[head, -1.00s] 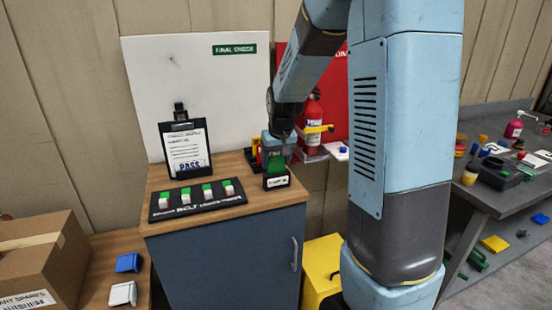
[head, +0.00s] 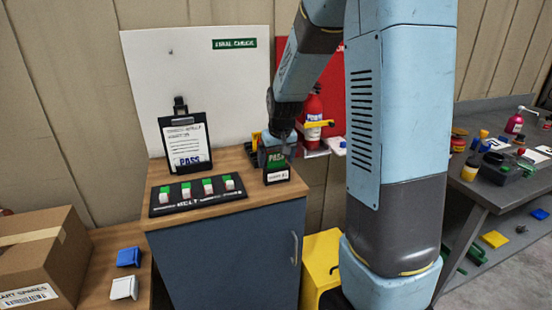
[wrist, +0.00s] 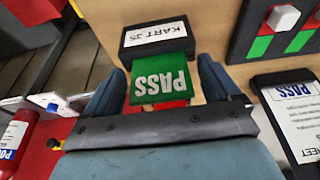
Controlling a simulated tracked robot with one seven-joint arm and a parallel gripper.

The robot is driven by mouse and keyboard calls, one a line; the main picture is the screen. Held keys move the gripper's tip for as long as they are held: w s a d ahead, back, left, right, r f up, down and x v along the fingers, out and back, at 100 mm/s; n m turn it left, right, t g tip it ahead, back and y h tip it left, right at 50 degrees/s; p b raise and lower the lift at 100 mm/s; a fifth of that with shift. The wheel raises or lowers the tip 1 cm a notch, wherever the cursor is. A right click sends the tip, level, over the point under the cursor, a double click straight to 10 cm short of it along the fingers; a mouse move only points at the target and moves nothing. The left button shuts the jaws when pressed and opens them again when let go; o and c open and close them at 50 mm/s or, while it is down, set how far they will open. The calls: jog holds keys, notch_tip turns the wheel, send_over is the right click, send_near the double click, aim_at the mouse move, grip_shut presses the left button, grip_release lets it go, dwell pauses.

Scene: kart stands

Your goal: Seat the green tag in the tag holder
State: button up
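The green tag (head: 276,160), marked PASS, stands upright in the black tag holder (head: 278,177) at the right front of the wooden cabinet top. In the wrist view the green tag (wrist: 160,83) meets the edge of the holder (wrist: 153,36), whose white label reads KART and a number. My gripper (head: 265,153) is low, behind and slightly left of the tag. In the wrist view my gripper (wrist: 163,85) has one finger on each side of the tag, spread a little wider than it. How deep the tag sits is hidden.
A belt board (head: 197,194) with several green-and-white switches lies to the left. A clipboard (head: 186,144) stands behind it. A red fire extinguisher (head: 313,112) is close behind my gripper. A cardboard box (head: 40,255) is at far left.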

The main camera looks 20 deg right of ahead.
jog(key=shift+o, duration=0.5)
jog(key=shift+r, duration=0.25)
jog(key=v, duration=1.3)
jog(key=shift+s+r, duration=0.1)
jog(key=s+a+r+t, duration=0.1)
jog(key=s, duration=1.1)
jog(key=s+a+r+t, duration=0.1)
jog(key=s+r, duration=0.1)
jog(key=s, duration=1)
jog(key=shift+s+r, duration=0.25)
